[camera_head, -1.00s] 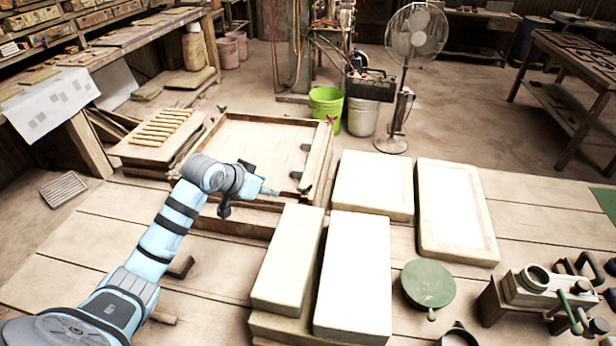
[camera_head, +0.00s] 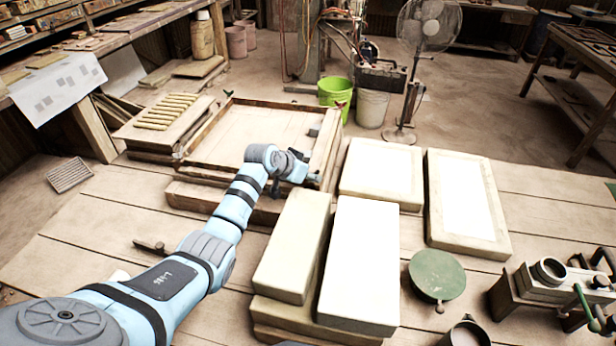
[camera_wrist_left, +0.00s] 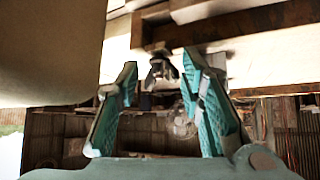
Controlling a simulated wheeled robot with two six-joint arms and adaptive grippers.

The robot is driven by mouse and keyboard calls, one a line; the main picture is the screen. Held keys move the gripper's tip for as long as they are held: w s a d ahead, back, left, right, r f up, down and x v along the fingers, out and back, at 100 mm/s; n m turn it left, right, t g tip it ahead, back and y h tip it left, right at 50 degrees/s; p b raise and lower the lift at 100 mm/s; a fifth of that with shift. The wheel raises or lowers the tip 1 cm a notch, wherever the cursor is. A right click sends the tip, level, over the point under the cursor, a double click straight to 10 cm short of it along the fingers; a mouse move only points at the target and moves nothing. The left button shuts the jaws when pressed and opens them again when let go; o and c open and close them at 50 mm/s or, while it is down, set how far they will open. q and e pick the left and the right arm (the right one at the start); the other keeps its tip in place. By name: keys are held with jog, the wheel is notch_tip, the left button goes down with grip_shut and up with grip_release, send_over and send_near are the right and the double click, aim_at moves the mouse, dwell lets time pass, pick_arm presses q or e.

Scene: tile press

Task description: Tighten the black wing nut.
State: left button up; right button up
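My left gripper (camera_head: 308,177) is at the near right corner of the wooden press frame (camera_head: 195,130), beside its right rail. In the left wrist view my left gripper (camera_wrist_left: 160,68) has its two teal fingers apart, with nothing clamped between them. A small dark winged part, which looks like the black wing nut (camera_wrist_left: 160,72), shows in line with the gap between the fingertips, close to a wooden rail. I cannot tell if it touches them. In the head view the black wing nut is not clearly visible near the gripper. My right gripper is not in view.
A red wing nut (camera_head: 340,104) and a green one (camera_head: 228,93) sit on the frame's far corners. Pale blocks (camera_head: 292,245) stand close to the right and in front. A green disc (camera_head: 437,274) lies farther right.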

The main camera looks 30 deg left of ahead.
pick_arm(q)
grip_shut()
jog(key=shift+w+r, duration=0.1)
dwell(1.4)
grip_release()
jog(key=v, duration=1.2)
